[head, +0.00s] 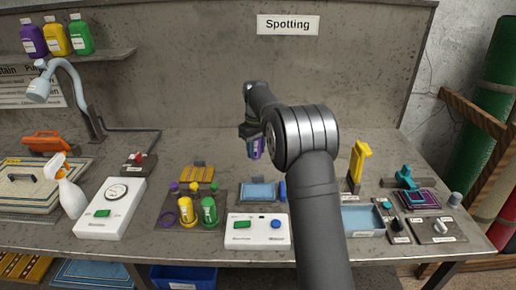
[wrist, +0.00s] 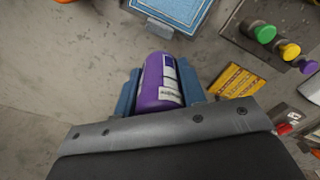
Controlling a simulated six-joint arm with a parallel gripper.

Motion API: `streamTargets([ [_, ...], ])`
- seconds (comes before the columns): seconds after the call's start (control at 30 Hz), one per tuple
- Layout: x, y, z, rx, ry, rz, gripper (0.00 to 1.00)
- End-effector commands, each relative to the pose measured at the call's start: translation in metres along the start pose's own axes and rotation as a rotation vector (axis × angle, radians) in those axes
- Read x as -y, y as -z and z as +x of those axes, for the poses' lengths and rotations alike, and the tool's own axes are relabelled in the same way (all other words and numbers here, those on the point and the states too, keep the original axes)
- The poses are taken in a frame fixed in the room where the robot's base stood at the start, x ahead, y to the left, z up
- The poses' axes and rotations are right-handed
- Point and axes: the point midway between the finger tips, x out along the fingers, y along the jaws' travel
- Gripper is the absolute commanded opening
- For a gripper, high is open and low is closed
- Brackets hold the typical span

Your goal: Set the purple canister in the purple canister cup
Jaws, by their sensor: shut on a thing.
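My gripper (head: 252,133) is raised above the bench, left of my arm's big joint in the head view. It is shut on the purple canister (head: 257,148). In the wrist view the canister (wrist: 158,85), with its white label, lies between the two blue fingers of the gripper (wrist: 160,92). A purple ring (head: 168,219), which looks like the purple canister cup, is empty at the left of a dark rack on the bench. The gripper is up and to the right of it. The wrist view does not show this ring.
A yellow canister (head: 185,208) and a green canister (head: 208,211) stand beside the purple ring. Purple, yellow and green knobs (head: 194,187) stand behind them. A white control box (head: 257,231) is to the right, another (head: 110,208) to the left. A spray bottle (head: 69,190) stands further left.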

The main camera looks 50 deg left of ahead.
Motion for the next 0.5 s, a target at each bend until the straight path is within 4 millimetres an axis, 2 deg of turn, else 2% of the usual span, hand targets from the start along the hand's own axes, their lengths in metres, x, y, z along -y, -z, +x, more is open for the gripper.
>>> streamTargets([
  [0.17,0.055,0.017,0.004,0.001,0.001,-0.082,0.17],
  [0.3,0.122,0.031,0.010,0.001,0.001,-0.181,0.17],
  [0.5,0.220,0.037,0.019,0.000,0.000,-0.324,0.17],
])
